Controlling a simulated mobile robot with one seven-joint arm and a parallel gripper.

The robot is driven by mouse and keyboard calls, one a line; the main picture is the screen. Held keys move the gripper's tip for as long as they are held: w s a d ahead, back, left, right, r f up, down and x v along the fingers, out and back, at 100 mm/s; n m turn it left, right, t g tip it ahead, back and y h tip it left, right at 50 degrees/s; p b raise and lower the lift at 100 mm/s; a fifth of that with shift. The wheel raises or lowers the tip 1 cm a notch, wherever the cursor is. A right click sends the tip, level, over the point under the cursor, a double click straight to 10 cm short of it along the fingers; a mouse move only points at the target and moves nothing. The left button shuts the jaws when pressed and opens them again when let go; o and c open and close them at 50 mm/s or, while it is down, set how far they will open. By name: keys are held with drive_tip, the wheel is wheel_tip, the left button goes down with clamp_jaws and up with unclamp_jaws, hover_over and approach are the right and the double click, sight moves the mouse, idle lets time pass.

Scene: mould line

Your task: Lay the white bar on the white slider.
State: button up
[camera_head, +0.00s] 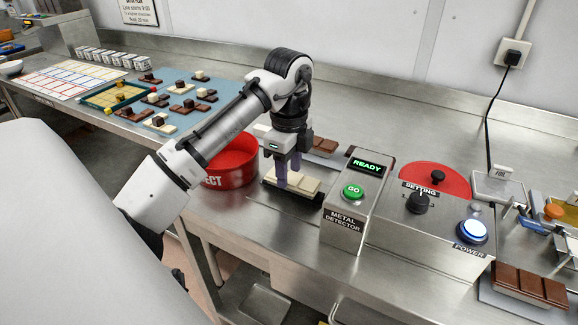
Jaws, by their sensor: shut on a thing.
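The white bar (304,184) is a cream-coloured segmented slab left of the metal detector (347,208). My gripper (288,177) points down with its purple fingers shut on the bar. The bar looks level, just above or on a dark flat piece (300,203) on the steel bench; I cannot tell whether they touch. I cannot make out a white slider for certain; a pale plate with a small white block (499,184) lies right of the control box. The fingers and arm hide part of the bar.
The red reject bin (232,165) stands close left of my gripper. A brown bar (325,145) lies behind it. The control box (430,235) with a knob and lit power button is right of the detector. Another brown bar (530,285) lies front right. Chocolates cover a blue mat (205,84).

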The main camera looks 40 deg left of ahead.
drive_tip(key=o, duration=1.1)
drive_tip(key=shift+c, duration=0.2)
wheel_tip(320, 180, up, 14)
drive_tip(key=shift+p, duration=0.45)
drive_tip(key=shift+f, duration=0.1)
